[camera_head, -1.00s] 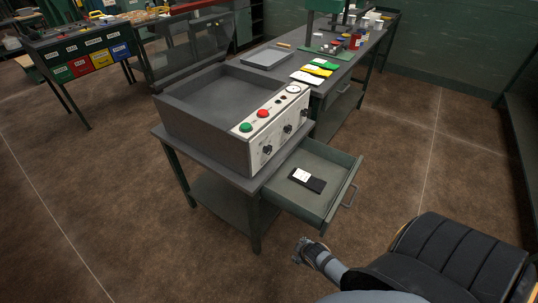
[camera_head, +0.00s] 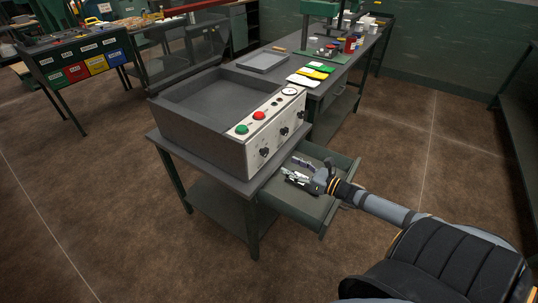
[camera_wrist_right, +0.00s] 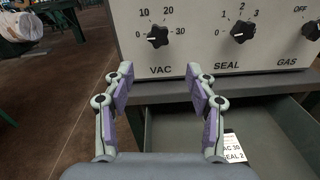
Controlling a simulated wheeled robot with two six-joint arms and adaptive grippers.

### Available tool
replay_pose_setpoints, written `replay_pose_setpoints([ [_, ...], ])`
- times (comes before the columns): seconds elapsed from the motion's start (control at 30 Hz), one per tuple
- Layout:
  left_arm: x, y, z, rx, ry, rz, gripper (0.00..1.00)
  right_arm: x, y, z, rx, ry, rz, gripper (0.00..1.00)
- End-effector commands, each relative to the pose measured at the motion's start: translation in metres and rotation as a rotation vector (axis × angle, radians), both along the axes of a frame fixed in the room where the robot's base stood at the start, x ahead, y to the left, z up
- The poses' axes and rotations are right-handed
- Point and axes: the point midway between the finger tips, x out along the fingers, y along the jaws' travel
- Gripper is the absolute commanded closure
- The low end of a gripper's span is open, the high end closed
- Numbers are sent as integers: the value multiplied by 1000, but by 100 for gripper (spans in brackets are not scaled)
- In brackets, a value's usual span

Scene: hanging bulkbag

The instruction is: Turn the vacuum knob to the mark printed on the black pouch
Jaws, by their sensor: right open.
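The black VAC knob (camera_wrist_right: 157,36) is on the machine's white front panel, with 0, 10, 20 and 30 printed around it. Its white pointer appears to face left, toward 0. In the head view it is the nearest knob (camera_head: 264,152). My right gripper (camera_wrist_right: 160,72) is open and empty, below and in front of this knob, apart from it. In the head view the right gripper (camera_head: 294,170) is over the open drawer and hides the pouch. In the wrist view the pouch's white label (camera_wrist_right: 233,147) partly shows, reading "AC 30" and "SEAL 2". My left gripper is out of view.
The SEAL knob (camera_wrist_right: 243,28) and GAS knob (camera_wrist_right: 311,30) sit right of VAC. The drawer (camera_head: 325,215) stands open under the machine (camera_head: 200,130). A green button (camera_head: 242,129) and red button (camera_head: 259,115) are on the panel's top. A bench with cards stands behind.

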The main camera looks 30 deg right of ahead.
Motion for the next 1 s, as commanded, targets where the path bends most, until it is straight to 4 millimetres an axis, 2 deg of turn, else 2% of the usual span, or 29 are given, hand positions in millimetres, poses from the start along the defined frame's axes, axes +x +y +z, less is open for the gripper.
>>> replay_pose_setpoints([
  [0.1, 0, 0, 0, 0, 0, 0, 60, -1, -4, 8, -71, -56, 30, 43],
  [0.27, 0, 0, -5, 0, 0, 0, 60, 3, -2, 7, -75, -64, 34, 43],
  [0.37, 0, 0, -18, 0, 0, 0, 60, 15, 4, 4, -72, -66, 34, 43],
  [0.53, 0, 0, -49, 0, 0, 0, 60, 53, 19, 2, -73, -70, 31, 43],
  [0.7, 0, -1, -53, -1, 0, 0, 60, 76, 28, 8, -69, -66, 29, 43],
  [1.0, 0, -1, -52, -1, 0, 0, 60, 95, 36, 9, -70, -60, 31, 43],
])
